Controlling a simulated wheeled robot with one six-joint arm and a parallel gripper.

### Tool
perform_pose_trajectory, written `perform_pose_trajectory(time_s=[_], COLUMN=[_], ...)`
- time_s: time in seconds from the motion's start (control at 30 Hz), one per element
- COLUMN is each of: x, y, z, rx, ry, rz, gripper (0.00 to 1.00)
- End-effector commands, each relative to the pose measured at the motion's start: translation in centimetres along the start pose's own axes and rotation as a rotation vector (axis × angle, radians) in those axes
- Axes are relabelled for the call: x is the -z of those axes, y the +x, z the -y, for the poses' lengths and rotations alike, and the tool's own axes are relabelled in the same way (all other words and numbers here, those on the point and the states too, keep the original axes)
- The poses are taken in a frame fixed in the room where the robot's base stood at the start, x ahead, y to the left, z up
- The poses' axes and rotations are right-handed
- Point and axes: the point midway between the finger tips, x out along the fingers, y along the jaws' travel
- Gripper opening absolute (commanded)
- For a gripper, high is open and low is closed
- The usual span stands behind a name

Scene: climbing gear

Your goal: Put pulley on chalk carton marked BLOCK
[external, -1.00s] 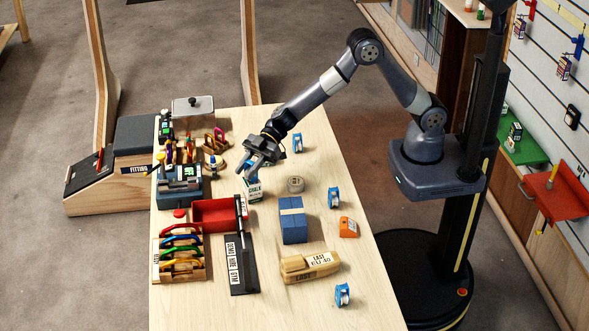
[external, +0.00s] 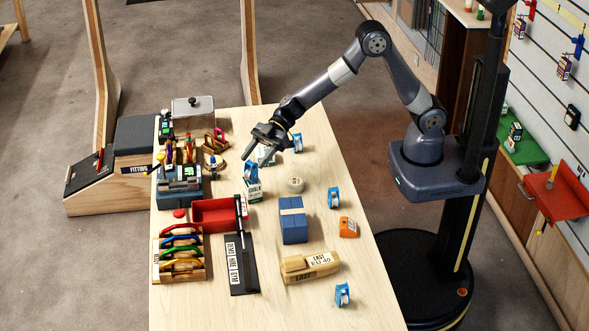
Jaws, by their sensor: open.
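My gripper (external: 261,154) is open and empty, tilted down over the back middle of the table. A blue pulley (external: 251,172) is just below it, apart from the fingers, and appears to rest on top of a white and green chalk carton (external: 254,190). That carton reads CHALK; any other marking is too small to read. Another white and green carton (external: 267,157) stands partly hidden behind my gripper. Other blue pulleys stand on the table: one at the back (external: 297,143), one at the right (external: 333,197) and one at the front (external: 342,294).
A round grey-beige item (external: 296,185), a blue block with a tan band (external: 293,228), an orange item (external: 348,227) and a wooden last (external: 310,267) stand nearby. A red tray (external: 212,212), a black stand (external: 240,264) and racks fill the left side.

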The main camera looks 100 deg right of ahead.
Motion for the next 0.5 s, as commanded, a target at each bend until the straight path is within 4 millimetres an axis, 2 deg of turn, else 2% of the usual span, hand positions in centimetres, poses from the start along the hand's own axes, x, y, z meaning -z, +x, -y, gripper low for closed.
perform_pose_trajectory(time_s=[0.03,0.2,0.33,0.5], x=[0.0,0.0,0.0,0.0], y=[-1.2,-4.5,-6.2,-7.3], z=[-0.1,-0.1,-0.1,0.0], rx=[-0.004,-0.003,-0.002,0.000], ry=[-0.001,-0.001,0.000,0.000], rz=[-0.001,-0.001,0.000,0.000], gripper=[0.50,0.50,0.50,0.50])
